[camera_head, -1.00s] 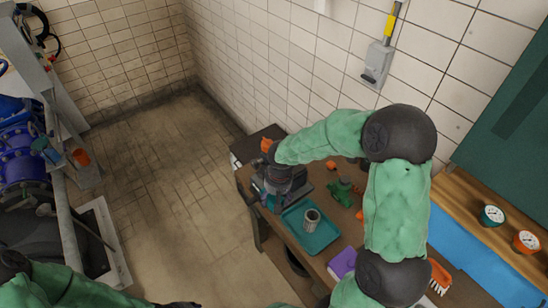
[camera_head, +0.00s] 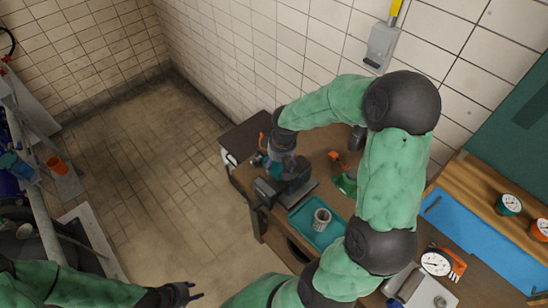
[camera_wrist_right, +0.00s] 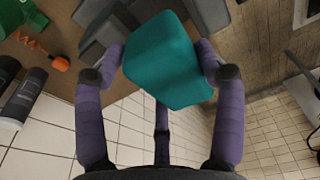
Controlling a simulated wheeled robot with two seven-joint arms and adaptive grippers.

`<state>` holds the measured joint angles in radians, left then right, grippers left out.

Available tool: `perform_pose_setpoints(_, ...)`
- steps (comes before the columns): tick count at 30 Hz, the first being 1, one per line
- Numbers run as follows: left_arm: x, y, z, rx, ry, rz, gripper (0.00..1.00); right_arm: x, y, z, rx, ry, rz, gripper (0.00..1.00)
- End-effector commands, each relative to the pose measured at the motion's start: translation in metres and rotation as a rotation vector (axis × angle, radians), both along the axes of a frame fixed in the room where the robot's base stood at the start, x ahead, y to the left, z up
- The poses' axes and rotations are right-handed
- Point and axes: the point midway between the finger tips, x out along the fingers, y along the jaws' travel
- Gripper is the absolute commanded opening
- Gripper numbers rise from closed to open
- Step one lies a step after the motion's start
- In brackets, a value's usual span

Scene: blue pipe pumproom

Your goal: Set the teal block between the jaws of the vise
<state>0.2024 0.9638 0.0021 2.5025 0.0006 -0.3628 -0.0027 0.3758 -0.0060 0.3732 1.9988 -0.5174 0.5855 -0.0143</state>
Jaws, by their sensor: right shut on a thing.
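I cannot tell whether the block is between the jaws. My left gripper (camera_head: 196,291) is open and empty over the floor at the bottom.
A teal tray (camera_head: 303,232) with a grey cylindrical part (camera_head: 322,218) lies right of the vise. A green object (camera_head: 344,184) and an orange-handled tool (camera_head: 337,158) lie behind. A gauge (camera_head: 436,262) is at the right. The wall stands behind the table.

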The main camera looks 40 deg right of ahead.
Motion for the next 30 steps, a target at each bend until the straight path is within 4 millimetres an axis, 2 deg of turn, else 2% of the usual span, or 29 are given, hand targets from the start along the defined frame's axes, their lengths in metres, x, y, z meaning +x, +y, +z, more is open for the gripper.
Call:
perform_pose_setpoints(18,-0.001,0.0,-0.031,0.0,0.002,-0.001,0.4,0.0,0.0,-0.043,0.0,-0.001,-0.001,0.3)
perform_pose_setpoints(30,-0.001,0.0,-0.035,0.0,0.001,0.0,0.4,-0.001,0.002,-0.051,0.003,0.003,0.001,0.3)
